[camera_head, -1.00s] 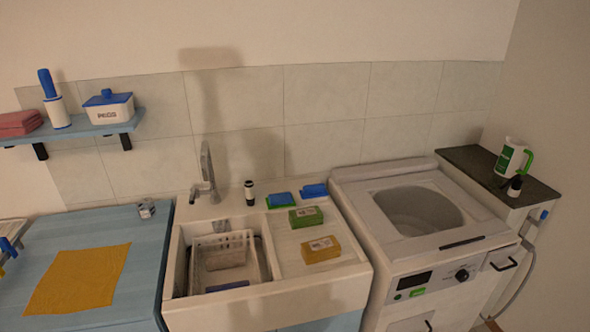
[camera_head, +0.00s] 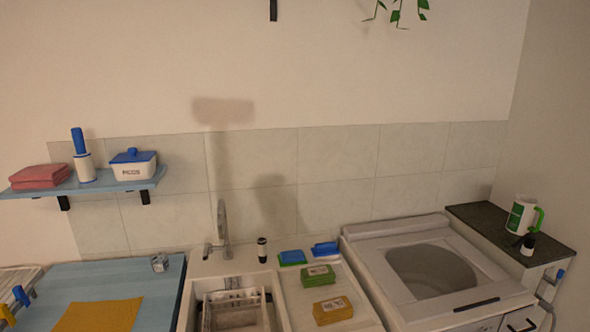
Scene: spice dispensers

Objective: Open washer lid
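The white washer (camera_head: 400,310) stands at the right, beside the sink unit. Its lid (camera_head: 375,262) lies flat on top and looks shut. A large grey rounded window (camera_head: 432,270) fills the lid's middle; I see no contents clearly through it. A dark handle strip (camera_head: 476,304) runs along the lid's front edge. The washer's front panel is mostly cut off by the bottom of the picture. My gripper is not in view.
A dark-topped cabinet (camera_head: 478,222) with a white-green jug (camera_head: 523,214) and small dark bottle (camera_head: 527,243) adjoins the washer's right. Left are sponges, yellow (camera_head: 332,311) and green (camera_head: 318,275) boxes, the sink and tap (camera_head: 222,228). Wall above the washer is clear.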

